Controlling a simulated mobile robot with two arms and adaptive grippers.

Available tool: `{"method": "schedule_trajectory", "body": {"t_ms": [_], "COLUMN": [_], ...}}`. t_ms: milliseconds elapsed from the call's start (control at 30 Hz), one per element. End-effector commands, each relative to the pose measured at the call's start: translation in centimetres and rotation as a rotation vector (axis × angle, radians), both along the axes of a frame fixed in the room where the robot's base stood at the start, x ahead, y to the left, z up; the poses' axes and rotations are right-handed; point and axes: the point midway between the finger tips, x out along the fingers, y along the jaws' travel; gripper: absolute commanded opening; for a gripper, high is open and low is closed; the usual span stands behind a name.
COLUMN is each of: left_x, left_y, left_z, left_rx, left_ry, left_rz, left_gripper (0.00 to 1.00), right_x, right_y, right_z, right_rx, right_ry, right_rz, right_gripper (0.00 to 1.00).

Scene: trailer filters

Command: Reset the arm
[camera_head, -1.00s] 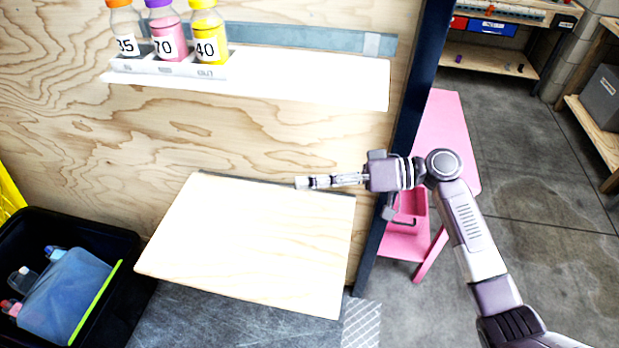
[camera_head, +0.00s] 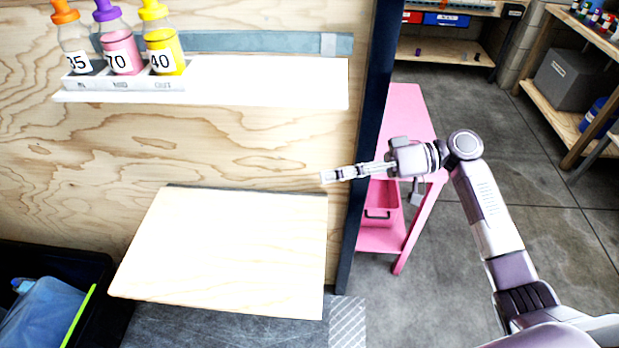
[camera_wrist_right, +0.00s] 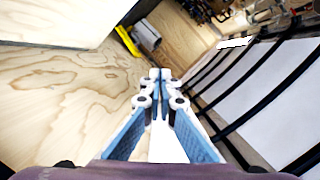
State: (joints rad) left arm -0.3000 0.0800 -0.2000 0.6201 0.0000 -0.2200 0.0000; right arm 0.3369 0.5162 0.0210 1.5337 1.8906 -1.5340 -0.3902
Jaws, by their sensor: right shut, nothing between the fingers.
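My right arm comes in from the lower right in the head view, bent at the elbow. Its gripper (camera_head: 326,176) points left, over the right end of a pale wooden board (camera_head: 222,250), close to the plywood wall (camera_head: 240,150). The gripper is shut and empty. In the right wrist view the fingers (camera_wrist_right: 159,75) meet at their tips with nothing between them. My left gripper is not in view.
A white shelf (camera_head: 270,85) on the wall holds bottles marked 35 (camera_head: 75,62), 70 (camera_head: 122,55) and 40 (camera_head: 163,58). A dark post (camera_head: 368,130) and a pink stand (camera_head: 405,110) are near the arm. A black bin (camera_head: 95,262) is lower left. Open floor lies right.

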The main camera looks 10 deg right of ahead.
Motion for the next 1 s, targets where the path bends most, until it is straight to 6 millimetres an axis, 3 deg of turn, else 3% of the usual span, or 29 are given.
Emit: {"method": "schedule_trajectory", "body": {"t_ms": [267,367,433,567,600,733,867,1000], "left_x": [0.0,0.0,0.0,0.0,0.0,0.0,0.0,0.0], "left_y": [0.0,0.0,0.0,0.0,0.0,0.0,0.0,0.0], "left_z": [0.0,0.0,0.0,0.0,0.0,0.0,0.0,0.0], "left_rx": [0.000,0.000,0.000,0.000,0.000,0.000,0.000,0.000], "left_ry": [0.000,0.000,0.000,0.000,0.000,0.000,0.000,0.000], "left_rz": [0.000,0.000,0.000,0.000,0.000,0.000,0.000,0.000], "left_gripper": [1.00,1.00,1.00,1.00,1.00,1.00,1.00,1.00], "right_x": [-0.1,0.6,1.5,3.0,3.2,2.1,-1.0,-6.5], "right_y": [-0.9,-0.9,-1.1,-1.9,-2.3,-3.8,-5.7,-7.7], "right_z": [0.0,-1.8,-4.7,-13.3,-16.4,-26.3,-35.7,-44.8], "right_rx": [0.000,-0.015,-0.041,-0.135,-0.172,-0.308,-0.464,-0.650], "right_ry": [0.004,0.039,0.092,0.234,0.281,0.407,0.506,0.579], "right_rz": [-0.003,-0.038,-0.094,-0.245,-0.295,-0.434,-0.544,-0.625], "right_gripper": [0.00,0.00,0.00,0.00,0.00,0.00,0.00,0.00]}}
